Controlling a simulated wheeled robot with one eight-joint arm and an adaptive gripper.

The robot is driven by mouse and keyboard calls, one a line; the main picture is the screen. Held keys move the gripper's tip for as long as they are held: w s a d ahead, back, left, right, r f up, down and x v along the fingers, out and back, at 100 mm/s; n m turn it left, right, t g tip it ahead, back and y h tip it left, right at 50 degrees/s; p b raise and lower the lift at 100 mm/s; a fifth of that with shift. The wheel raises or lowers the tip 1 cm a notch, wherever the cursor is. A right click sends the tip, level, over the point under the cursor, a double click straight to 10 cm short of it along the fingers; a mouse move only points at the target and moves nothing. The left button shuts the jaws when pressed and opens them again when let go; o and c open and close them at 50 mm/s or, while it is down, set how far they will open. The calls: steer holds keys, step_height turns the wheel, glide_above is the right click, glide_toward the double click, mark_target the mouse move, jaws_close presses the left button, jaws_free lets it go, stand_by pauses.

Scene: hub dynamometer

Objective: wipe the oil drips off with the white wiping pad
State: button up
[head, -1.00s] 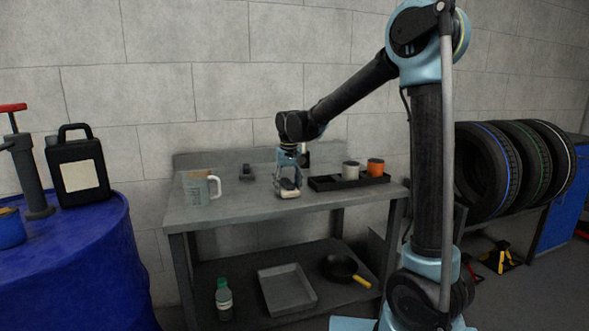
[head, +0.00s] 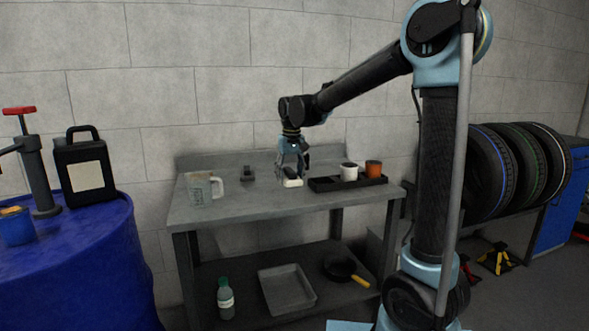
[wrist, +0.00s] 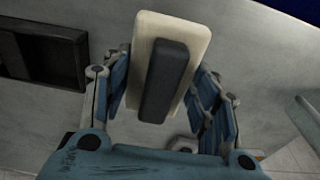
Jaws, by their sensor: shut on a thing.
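The white wiping pad (head: 293,183) is at my gripper (head: 292,170), over the middle of the grey workbench top. In the wrist view the pad (wrist: 184,33) is a pale slab with a dark grip block (wrist: 166,80) on its back. My gripper's blue fingers (wrist: 163,85) are on both sides of this block, shut on it. The pad's underside is hidden, and I cannot tell whether it touches the bench. I cannot make out any oil drips in these views.
A clear measuring jug (head: 200,190) stands left on the bench (head: 240,205). A small dark block (head: 247,173) is behind. Right of the pad is a black tray (head: 322,184) with a white cup (head: 349,172) and an orange cup (head: 373,169). Bare bench top lies between jug and pad.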

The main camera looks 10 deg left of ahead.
steer(key=shift+r, duration=1.15)
